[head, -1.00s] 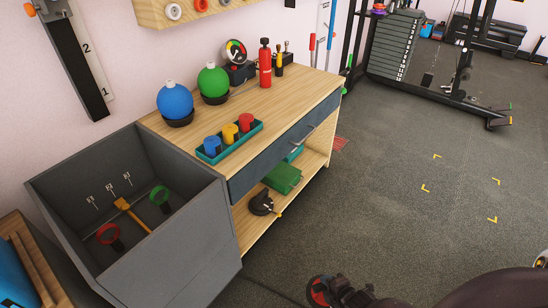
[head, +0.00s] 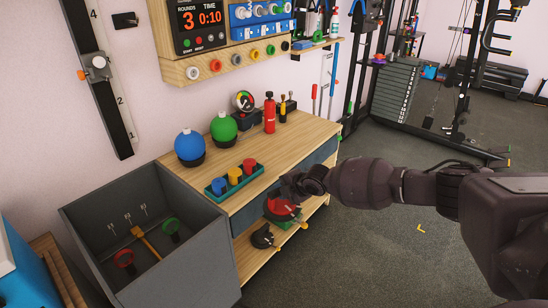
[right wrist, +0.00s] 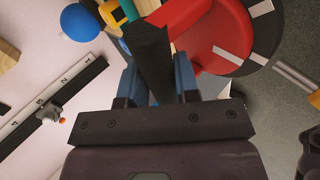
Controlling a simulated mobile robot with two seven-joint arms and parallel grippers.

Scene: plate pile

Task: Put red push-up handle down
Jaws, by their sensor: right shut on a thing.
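My right gripper (head: 296,188) reaches in from the right in the head view, in front of the wooden bench. It is shut on the red push-up handle (head: 281,208), which looks held tilted. In the right wrist view the blue fingers (right wrist: 157,75) clasp a black grip, and the handle's red round base (right wrist: 208,32) with white marks shows at upper right. The handle overlaps the bench's lower shelf in the head view; I cannot tell whether it touches anything. My left gripper is not in view.
A grey open bin (head: 92,205) at left holds a red-ringed item (head: 123,258), a green-ringed item (head: 171,226) and an orange piece (head: 146,242). The bench top (head: 283,143) carries balls, a teal tray (head: 217,192) and a red bottle (head: 269,113). A black item (head: 262,237) lies on the lower shelf.

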